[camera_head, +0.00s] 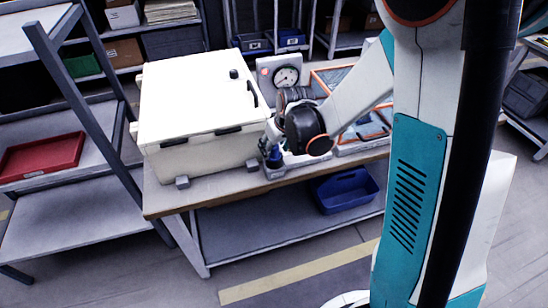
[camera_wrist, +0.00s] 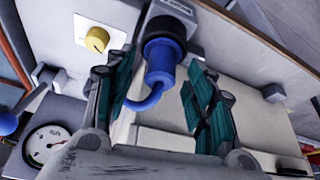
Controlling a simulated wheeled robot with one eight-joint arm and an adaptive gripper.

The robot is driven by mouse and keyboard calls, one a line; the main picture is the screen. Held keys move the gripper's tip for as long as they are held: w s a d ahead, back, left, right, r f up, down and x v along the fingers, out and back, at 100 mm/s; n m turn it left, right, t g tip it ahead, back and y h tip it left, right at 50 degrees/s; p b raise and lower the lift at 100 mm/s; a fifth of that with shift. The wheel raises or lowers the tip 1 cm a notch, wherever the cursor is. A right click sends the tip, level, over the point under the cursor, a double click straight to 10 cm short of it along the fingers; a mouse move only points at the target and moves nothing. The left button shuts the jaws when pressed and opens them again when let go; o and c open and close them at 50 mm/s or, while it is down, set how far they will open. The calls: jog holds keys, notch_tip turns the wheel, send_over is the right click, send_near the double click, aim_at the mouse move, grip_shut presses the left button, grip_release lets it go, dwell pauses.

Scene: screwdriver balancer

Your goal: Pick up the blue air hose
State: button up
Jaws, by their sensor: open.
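The blue air hose (camera_wrist: 160,66) shows in the wrist view as a thick blue end below a black ring on a dark grey fitting (camera_wrist: 167,28). A thin blue tube curves from it down to the left. My gripper (camera_wrist: 158,78) is open, with one teal finger pad on each side of the blue end. Gaps show on both sides, so the pads look apart from it. In the head view my gripper (camera_head: 270,150) is low at the table's front edge, right of the white box. A small blue piece (camera_head: 274,158) shows there, partly hidden by my wrist.
The large white box (camera_head: 190,100) stands left of my gripper on the table (camera_head: 225,188). A gauge (camera_head: 287,76) stands behind, and an orange-framed tray (camera_head: 327,76) lies right. A yellow knob (camera_wrist: 97,40) is near the hose. A blue bin (camera_head: 345,190) sits below the tabletop.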

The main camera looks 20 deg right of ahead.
jog(key=shift+w+f, duration=0.25)
jog(key=shift+f, duration=0.35)
jog(key=shift+r, duration=0.1)
jog(key=shift+c, duration=0.6)
jog(key=c, duration=1.1)
jog(key=shift+r, duration=0.1)
grip_shut()
notch_tip(320, 180, up, 20)
jog(key=p, duration=0.6)
